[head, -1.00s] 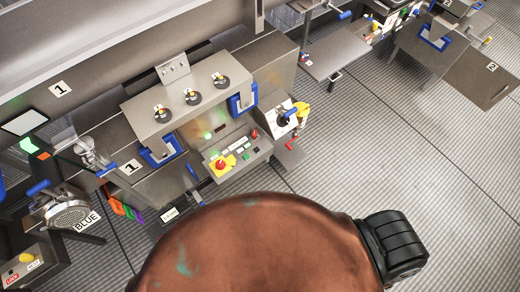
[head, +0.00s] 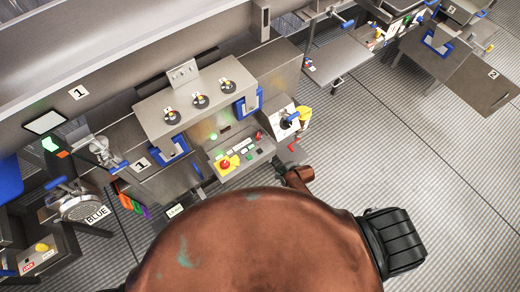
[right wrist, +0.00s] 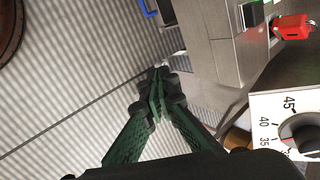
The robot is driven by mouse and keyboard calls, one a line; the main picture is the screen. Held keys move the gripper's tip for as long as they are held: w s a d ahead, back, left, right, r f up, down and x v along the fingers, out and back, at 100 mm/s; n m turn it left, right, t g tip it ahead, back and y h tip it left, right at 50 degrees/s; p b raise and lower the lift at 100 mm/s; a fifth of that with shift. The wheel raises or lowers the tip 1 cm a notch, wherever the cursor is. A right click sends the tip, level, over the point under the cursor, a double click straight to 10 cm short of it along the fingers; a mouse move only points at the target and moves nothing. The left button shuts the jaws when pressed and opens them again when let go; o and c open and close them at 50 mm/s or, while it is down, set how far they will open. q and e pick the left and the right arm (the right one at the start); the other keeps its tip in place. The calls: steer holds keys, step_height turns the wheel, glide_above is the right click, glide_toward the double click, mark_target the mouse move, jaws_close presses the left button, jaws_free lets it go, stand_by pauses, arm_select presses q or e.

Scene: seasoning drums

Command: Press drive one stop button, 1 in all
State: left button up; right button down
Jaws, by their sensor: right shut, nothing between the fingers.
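The drive one control panel (head: 240,152) is in the middle of the head view, below a shelf unit marked 1. It carries a red mushroom button on a yellow base (head: 225,164), a red control (head: 258,135) and small green and white buttons. Their labels are too small to read, so I cannot tell which is the drive one stop button. My right gripper (right wrist: 158,82) is shut and empty in the right wrist view, over floor and apart from the panel. A red control (right wrist: 292,27) shows at that view's upper right. My left gripper is not in view.
A dial box (head: 285,121) stands right of the panel; its numbered dial (right wrist: 304,134) is close to the right gripper's side. Blue handles (head: 249,102) and the shelf (head: 192,100) overhang behind the panel. Ribbed floor (head: 400,165) to the right is clear.

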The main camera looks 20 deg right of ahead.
steer(key=w+a+r+m+y+p, duration=0.1)
steer(key=w+a+r+m, duration=0.2)
steer(key=r, duration=0.6)
steer(key=w+a+r+m+t+y+p, duration=0.1)
steer(key=w+a+r+m, duration=0.1)
steer(key=w+a+r, duration=0.2)
steer(key=w+r, duration=0.3)
steer(key=r, duration=0.1)
steer(key=shift+w+r+m+t, duration=0.15)
steer(key=shift+r+m+t, duration=0.15)
steer(key=shift+r+m, duration=0.1)
steer(key=shift+f, duration=0.1)
steer(key=b, duration=0.9)
glide_above(261, 152)
step_height(261, 152, down, 7)
steer(key=shift+f, duration=0.15)
steer(key=shift+w+a+f, duration=0.1)
steer(key=shift+f, duration=0.65)
steer(key=shift+f, duration=0.15)
steer(key=shift+f, duration=0.25)
